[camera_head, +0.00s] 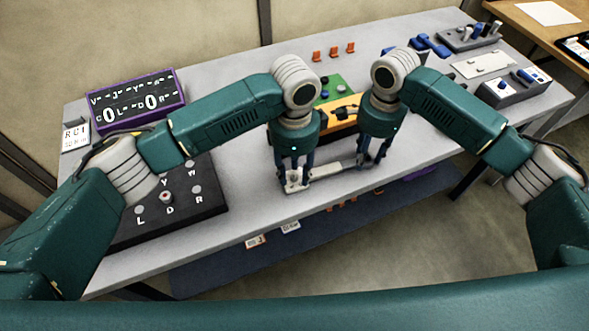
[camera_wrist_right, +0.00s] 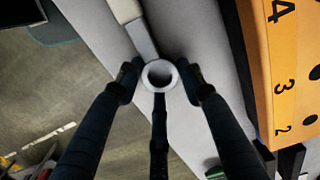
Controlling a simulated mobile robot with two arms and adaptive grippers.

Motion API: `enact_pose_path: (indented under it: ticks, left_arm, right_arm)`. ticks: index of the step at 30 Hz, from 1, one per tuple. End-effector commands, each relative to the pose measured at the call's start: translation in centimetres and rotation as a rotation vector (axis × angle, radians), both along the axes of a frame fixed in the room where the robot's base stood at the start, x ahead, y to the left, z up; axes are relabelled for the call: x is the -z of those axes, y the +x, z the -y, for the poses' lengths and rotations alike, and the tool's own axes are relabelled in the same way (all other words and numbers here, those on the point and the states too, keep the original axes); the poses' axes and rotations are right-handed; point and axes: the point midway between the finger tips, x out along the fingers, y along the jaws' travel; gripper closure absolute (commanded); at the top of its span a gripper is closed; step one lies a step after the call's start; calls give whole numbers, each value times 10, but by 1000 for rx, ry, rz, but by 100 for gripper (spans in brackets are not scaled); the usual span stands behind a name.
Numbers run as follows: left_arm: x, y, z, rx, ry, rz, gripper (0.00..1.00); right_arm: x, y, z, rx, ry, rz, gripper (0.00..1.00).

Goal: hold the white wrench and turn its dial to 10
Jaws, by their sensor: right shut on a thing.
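The white wrench (camera_head: 326,171) lies across the front part of the grey table, between my two grippers in the head view. My right gripper (camera_head: 365,163) is shut on its right end. In the right wrist view, the fingers (camera_wrist_right: 160,80) close around a round, hollow white end of the wrench (camera_wrist_right: 143,45), and its flat shaft runs up the picture. My left gripper (camera_head: 294,178) is down at the wrench's left end, with a whitish part between its fingers. Whether those fingers touch it is too small to tell. No dial number is readable.
A purple-framed display (camera_head: 135,101) shows large zeros at the back left. A black lettered board (camera_head: 195,215) lies at the left. An orange block with numbers (camera_head: 343,110) stands close behind the wrench. Grey fixtures (camera_head: 484,66) stand at the right. The table's front edge is close to the wrench.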

Motion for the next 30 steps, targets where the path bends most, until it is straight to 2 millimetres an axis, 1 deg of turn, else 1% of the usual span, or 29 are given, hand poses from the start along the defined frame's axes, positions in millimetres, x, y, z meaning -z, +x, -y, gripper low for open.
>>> enact_pose_path:
  ticks: [1,4,5,12,17,23,30]
  left_arm:
    - [0,0,0,0,0,0,78]
    - [0,0,0,0,0,0,98]
    - [0,0,0,0,0,0,100]
    - [-1,0,0,9,-1,-1,100]
    - [-1,-1,1,54,-1,-1,100]
    - [-1,-1,1,178,-2,-1,100]
    - [-1,-1,2,383,-3,-2,100]
  right_arm:
    - [-1,1,-1,0,2,2,100]
    - [-1,1,-1,0,2,2,100]
    - [-1,1,0,0,2,2,100]
    - [-1,1,0,1,1,3,100]
    - [-1,1,0,2,1,3,100]
    - [-1,1,0,3,0,4,100]
    - [-1,1,0,4,0,4,100]
